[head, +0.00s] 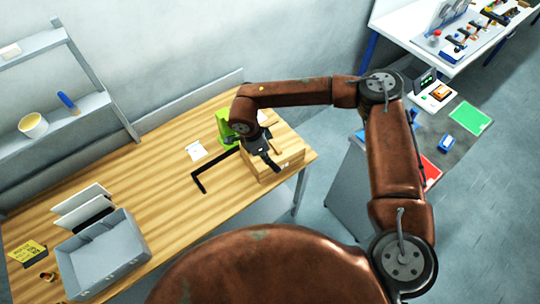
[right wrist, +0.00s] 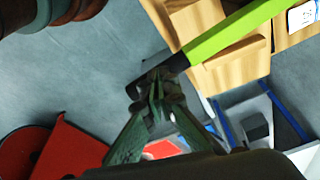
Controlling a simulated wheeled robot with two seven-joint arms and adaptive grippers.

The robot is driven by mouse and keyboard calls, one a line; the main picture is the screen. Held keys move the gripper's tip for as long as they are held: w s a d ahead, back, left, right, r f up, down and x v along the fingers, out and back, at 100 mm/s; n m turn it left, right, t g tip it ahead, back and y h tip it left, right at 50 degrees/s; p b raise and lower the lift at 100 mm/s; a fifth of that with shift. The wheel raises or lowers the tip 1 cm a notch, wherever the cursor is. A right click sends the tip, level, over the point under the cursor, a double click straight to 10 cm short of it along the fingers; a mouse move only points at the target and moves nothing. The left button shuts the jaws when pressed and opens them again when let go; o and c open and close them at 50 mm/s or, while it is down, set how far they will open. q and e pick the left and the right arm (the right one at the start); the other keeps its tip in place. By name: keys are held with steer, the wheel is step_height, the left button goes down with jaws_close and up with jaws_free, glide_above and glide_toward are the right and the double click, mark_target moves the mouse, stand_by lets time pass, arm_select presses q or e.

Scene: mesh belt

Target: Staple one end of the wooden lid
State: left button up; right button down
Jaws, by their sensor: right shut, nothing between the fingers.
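The wooden box (head: 283,174) sits at the right end of the table, with its light wooden top (head: 287,143) partly covered by my right arm. Wood also shows at the top of the right wrist view (right wrist: 232,75). A lime-green tool, which looks like the stapler (head: 224,130), is beside the box. In the right wrist view the lime-green stapler (right wrist: 230,32) is a long bar with a black end close to my fingertips; I cannot tell whether they touch. My right gripper (head: 268,160) is over the box, shut and empty. My left gripper is not in view.
A grey bin (head: 100,255) stands at the table's near left. The table's middle is clear.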

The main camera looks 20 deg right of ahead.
steer(key=a, duration=0.1)
steer(key=a+r+b, duration=0.1)
steer(key=a, duration=0.1)
steer(key=shift+a, duration=0.1)
steer(key=shift+s, duration=0.1)
steer(key=v, duration=1.2)
stand_by(0.7)
